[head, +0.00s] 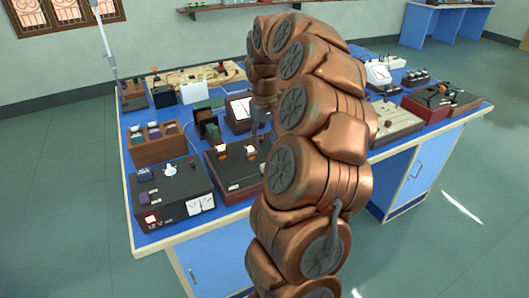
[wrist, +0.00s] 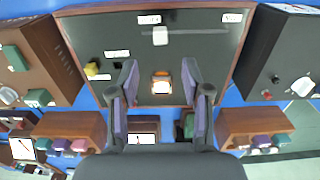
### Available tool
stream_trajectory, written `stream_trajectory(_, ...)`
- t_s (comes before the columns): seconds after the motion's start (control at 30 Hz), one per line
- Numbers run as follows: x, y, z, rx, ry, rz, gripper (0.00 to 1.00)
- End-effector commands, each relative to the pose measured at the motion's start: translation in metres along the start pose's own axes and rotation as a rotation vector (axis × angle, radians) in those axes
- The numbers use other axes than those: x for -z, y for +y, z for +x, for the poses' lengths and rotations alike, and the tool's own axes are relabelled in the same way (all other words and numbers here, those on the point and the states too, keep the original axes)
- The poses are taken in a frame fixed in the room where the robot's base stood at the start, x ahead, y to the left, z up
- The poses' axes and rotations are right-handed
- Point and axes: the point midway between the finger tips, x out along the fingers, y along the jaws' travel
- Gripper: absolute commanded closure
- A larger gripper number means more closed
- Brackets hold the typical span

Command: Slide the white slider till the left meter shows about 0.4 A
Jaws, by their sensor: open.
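My gripper (wrist: 159,80) is open and empty over a black panel (wrist: 205,75) with a brown frame. A pale square piece (wrist: 160,36), which looks like the white slider, sits on a thin line across the panel, above the fingertips in the wrist view. A pale block with an orange glow (wrist: 161,88) shows between the fingers, apart from them.
Other apparatus crowds the blue bench; the floor in front and at left is free.

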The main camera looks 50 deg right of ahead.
Motion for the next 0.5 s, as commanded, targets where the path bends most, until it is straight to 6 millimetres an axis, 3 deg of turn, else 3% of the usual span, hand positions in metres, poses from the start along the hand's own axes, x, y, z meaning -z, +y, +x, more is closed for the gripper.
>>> stream_trajectory(0.2, 0.000, -0.001, -0.020, 0.001, -0.003, -0.001, 0.52)
stream_trajectory(0.5, 0.000, 0.000, -0.024, 0.001, -0.002, -0.001, 0.52)
